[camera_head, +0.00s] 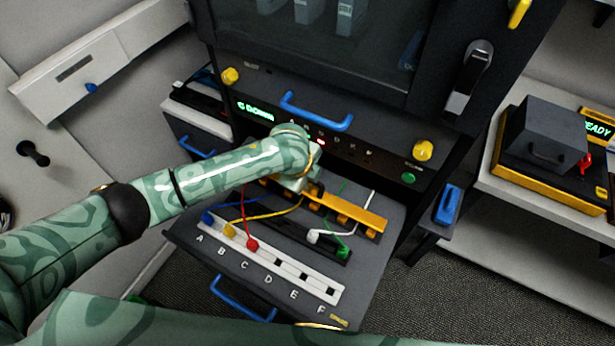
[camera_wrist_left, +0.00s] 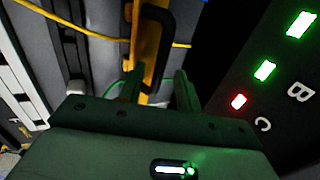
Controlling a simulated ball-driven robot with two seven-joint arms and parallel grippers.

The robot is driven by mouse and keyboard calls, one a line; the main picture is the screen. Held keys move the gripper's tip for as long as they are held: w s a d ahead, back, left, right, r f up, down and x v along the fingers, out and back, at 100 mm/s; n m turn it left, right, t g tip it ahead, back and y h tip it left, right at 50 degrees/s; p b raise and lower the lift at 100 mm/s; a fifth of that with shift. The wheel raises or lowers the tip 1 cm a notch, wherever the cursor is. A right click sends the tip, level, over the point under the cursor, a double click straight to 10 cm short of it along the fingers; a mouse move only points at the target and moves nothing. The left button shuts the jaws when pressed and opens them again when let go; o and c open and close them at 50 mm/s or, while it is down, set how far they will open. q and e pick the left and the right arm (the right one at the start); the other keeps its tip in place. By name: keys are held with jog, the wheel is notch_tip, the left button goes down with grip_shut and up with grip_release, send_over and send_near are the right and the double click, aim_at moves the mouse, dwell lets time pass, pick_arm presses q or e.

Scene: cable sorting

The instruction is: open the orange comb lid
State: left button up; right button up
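The orange comb lid (camera_head: 352,212) lies along the back of the pulled-out tray, behind the cable rows, and looks closed. In the left wrist view, the orange lid (camera_wrist_left: 141,92) carries a black bow-shaped handle (camera_wrist_left: 164,22). My left gripper (camera_head: 312,190) is over the left part of the lid. In the left wrist view, its two fingers (camera_wrist_left: 158,88) stand apart, with the handle's near end seen between them. I cannot tell whether they touch it. My right gripper is not in view.
Blue, yellow, red, white and green cables run from the lid to plugs. A white lettered socket strip (camera_head: 265,262) lies in front, with a dark strip (camera_head: 290,236) behind it. The cabinet's control panel (camera_head: 340,139) with a blue handle (camera_head: 316,112) rises close behind.

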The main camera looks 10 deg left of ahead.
pick_arm(q)
grip_shut()
jog(key=shift+w+r, duration=0.1)
jog(key=w+p, duration=0.1)
jog(key=w+d+p, duration=0.1)
jog(key=shift+w+r+p, duration=0.1)
jog(key=shift+r+p, duration=0.2)
jog(key=shift+w+d+f, duration=0.15)
jog(key=shift+w+d, duration=0.05)
jog(key=shift+w, duration=0.2)
grip_release()
jog(key=shift+s, duration=0.1)
